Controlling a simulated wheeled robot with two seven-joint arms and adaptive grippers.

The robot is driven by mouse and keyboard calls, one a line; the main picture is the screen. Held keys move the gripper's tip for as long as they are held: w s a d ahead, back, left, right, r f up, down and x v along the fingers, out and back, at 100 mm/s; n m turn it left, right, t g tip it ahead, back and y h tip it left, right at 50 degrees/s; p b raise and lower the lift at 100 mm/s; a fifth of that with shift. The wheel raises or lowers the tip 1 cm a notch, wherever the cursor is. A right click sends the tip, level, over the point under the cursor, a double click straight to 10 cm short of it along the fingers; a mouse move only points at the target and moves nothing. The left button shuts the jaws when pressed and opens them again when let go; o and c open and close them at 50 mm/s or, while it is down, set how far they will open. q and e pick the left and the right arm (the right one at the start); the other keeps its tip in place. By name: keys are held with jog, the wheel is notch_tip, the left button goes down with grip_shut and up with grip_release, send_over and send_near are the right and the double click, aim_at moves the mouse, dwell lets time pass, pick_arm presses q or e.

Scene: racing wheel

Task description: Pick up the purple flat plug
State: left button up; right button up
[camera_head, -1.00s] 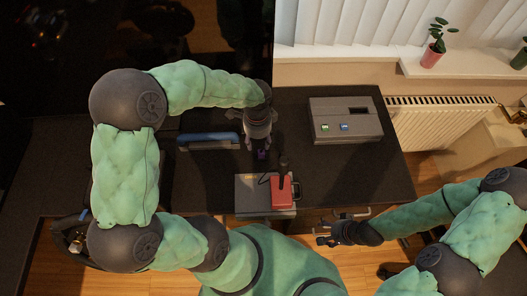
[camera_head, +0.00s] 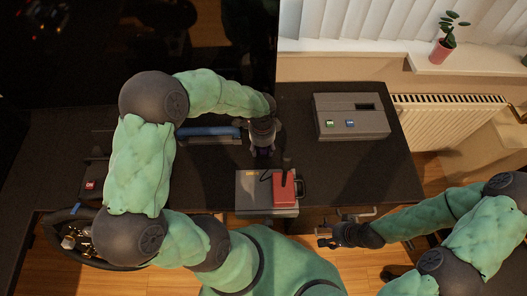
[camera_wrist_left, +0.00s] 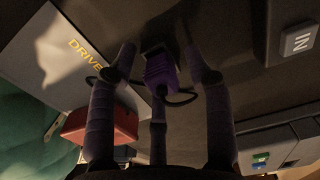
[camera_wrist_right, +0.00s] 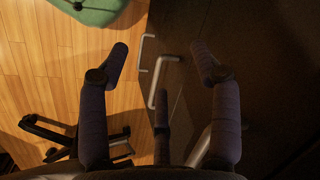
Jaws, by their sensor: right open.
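The purple plug (camera_wrist_left: 160,72) shows ribbed in the left wrist view, with a dark cable loop beside it. My left gripper (camera_wrist_left: 160,60) is open, with its fingers on either side of the plug; gaps show between the plug and the side fingers. In the head view my left gripper (camera_head: 263,150) points down at the dark table behind the grey DRIVE box (camera_head: 250,190), and hides most of the plug. My right gripper (camera_head: 326,238) is open and empty in front of the table; its spread fingers (camera_wrist_right: 163,60) show in the right wrist view.
A red block (camera_head: 284,190) with a dark cable stands on the DRIVE box. A grey box (camera_head: 350,118) with green and blue buttons is at the right of the table. A blue bar (camera_head: 210,133) lies left of my left gripper. Cabinet handles (camera_wrist_right: 160,85) are near my right gripper.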

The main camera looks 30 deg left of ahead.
pick_arm(q)
jog(key=c, duration=0.9)
jog(key=shift+r, duration=0.1)
